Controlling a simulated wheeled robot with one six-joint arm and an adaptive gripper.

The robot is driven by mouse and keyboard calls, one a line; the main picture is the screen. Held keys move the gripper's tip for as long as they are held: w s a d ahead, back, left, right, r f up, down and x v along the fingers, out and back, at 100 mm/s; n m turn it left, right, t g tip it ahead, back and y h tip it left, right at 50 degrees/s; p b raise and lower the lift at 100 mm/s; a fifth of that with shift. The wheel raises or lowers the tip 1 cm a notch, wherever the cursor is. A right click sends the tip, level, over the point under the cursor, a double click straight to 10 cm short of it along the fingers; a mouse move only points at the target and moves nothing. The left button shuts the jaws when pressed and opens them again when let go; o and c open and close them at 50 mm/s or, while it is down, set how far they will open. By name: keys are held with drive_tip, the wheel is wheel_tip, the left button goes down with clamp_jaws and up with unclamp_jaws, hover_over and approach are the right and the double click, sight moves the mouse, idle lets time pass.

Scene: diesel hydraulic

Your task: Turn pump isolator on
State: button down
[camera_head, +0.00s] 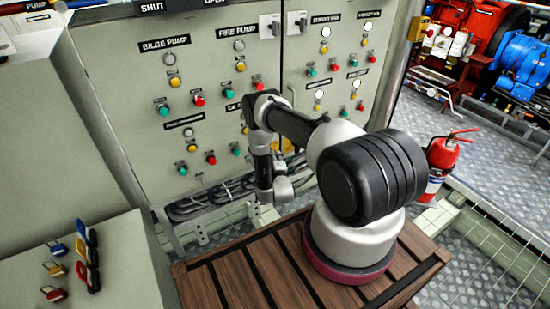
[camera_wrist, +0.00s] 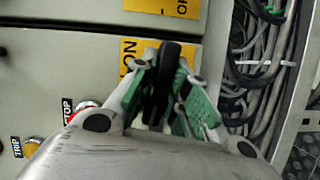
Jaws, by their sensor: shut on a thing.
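In the wrist view, my gripper (camera_wrist: 167,76) is shut on a black isolator handle (camera_wrist: 168,55), with its green-padded fingers on either side. The handle runs up and down in the picture. It lies over a yellow plate (camera_wrist: 130,50) lettered ON, which the handle and fingers partly cover. Whether this handle is the pump isolator cannot be read here. In the head view my arm reaches to the grey control cabinet (camera_head: 110,60), and the gripper's fingertips and the handle are hidden behind it.
In the wrist view, a red button (camera_wrist: 82,108) and a yellow button (camera_wrist: 31,147) sit left of my gripper, and bundled cables (camera_wrist: 262,70) run on the right. In the head view, padlocks (camera_head: 55,270) lie lower left and a fire extinguisher (camera_head: 440,160) stands right.

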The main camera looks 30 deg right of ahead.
drive_tip(key=m+g+y, duration=0.1)
drive_tip(key=m, duration=0.2)
drive_tip(key=shift+m, duration=0.3)
drive_tip(key=m+g+y, duration=0.1)
drive_tip(key=m, duration=0.1)
drive_tip(key=shift+m+y, duration=0.3)
drive_tip(key=shift+m, duration=0.1)
drive_tip(key=m+y, duration=0.2)
drive_tip(key=m, duration=0.1)
drive_tip(key=shift+g, duration=0.3)
drive_tip(key=shift+m+y, duration=0.7)
drive_tip(key=shift+m, duration=0.3)
drive_tip(key=c, duration=1.4)
unclamp_jaws()
